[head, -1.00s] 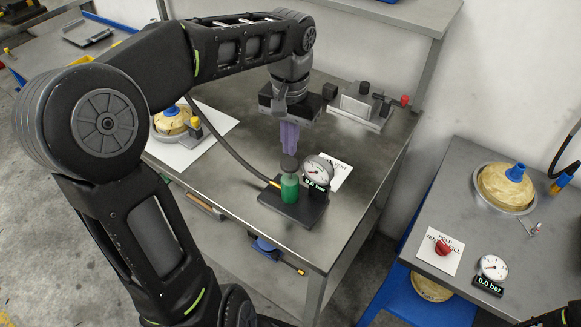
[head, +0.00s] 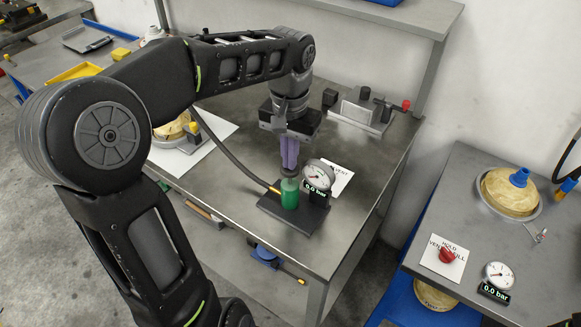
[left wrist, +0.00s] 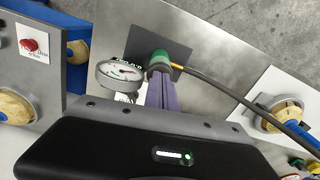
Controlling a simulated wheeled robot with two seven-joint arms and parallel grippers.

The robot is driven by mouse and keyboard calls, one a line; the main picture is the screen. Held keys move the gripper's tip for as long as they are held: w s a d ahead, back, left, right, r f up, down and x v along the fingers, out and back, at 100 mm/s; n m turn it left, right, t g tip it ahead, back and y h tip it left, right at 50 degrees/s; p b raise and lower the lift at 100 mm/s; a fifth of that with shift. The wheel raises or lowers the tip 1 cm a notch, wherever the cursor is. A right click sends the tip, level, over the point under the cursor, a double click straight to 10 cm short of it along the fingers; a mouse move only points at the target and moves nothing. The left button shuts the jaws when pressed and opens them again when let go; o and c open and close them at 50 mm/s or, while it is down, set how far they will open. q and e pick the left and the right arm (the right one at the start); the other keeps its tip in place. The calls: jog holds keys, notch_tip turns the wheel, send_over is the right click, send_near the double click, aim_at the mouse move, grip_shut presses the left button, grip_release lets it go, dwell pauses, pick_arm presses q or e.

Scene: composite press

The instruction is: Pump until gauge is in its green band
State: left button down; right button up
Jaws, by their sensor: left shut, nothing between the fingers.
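The hand pump, a green cylinder (head: 289,194) with a dark knob on top, stands on a black base plate (head: 298,218) on the grey bench. The gauge (head: 319,174) beside it has a white round dial, and its display reads 0.0 bar. My left gripper (head: 289,168) is shut and empty, pointing down, with its purple fingertips at the knob, which they partly hide. In the left wrist view the purple fingers (left wrist: 160,95) reach the green pump (left wrist: 159,60), with the gauge (left wrist: 118,73) to their left. My right gripper is not in view.
A hose runs from the pump to the left. A metal block fixture (head: 362,110) stands at the bench's back. A second bench (head: 460,205) at right holds a red button (head: 446,255), another gauge (head: 499,275) reading 0.0 bar and a yellowish dome (head: 509,193).

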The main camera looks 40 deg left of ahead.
pick_arm(q)
jog(key=shift+f+b, duration=0.8)
jog(key=shift+f, duration=0.45)
jog(key=shift+r+p, duration=1.35)
jog(key=shift+r, duration=0.3)
jog(key=shift+f, duration=0.2)
jog(key=shift+f+b, duration=1.3)
jog(key=shift+f, duration=0.2)
jog(key=shift+r, duration=0.2)
jog(key=shift+r+p, duration=1.4)
jog(key=shift+r, duration=0.1)
notch_tip(320, 180, up, 5)
jog(key=p, duration=0.4)
